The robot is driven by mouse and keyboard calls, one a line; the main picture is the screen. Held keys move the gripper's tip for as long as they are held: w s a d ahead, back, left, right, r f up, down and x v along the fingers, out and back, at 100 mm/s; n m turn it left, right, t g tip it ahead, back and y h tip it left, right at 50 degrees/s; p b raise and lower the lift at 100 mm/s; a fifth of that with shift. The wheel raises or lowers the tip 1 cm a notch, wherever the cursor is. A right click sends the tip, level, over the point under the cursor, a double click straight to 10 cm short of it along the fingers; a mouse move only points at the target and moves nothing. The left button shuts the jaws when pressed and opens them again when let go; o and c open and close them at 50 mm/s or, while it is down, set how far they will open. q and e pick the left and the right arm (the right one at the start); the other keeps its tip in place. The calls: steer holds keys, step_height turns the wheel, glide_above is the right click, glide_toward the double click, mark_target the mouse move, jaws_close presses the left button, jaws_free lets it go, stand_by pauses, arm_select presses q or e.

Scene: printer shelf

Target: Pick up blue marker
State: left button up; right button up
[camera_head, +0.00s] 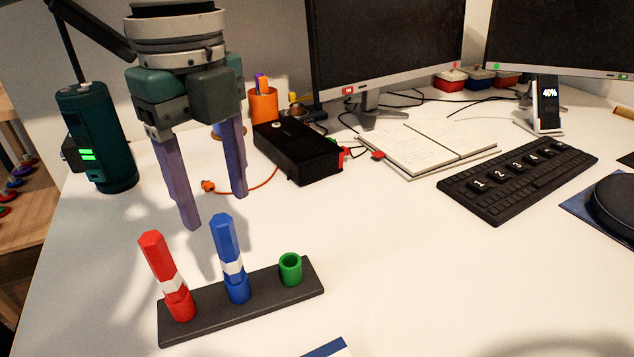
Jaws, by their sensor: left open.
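The blue marker (227,252) stands nearly upright in a blue holder on a dark rack (262,300) at the front left of the desk. A red marker (163,268) stands in a red holder to its left. A green holder (290,269) to its right looks empty. My left gripper (217,212) points down with its two purple fingers apart and nothing between them. In the picture its fingertips are just above and behind the blue marker's top, apart from it. My right gripper is not in view.
Behind stand a black box (297,152), an orange pen cup (263,106) and a dark green cylinder (97,137). An open notebook (428,146) and a black keyboard (517,180) lie to the right. The desk (400,270) right of the rack is clear.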

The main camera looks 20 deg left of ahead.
mark_target(220, 218)
arm_select(q)
step_height(220, 218, down, 5)
steer(key=shift+s+d+f+b, duration=0.15)
steer(key=shift+f+b, duration=0.05)
steer(key=shift+b, duration=0.4)
steer(key=shift+c, duration=0.3)
jaws_close()
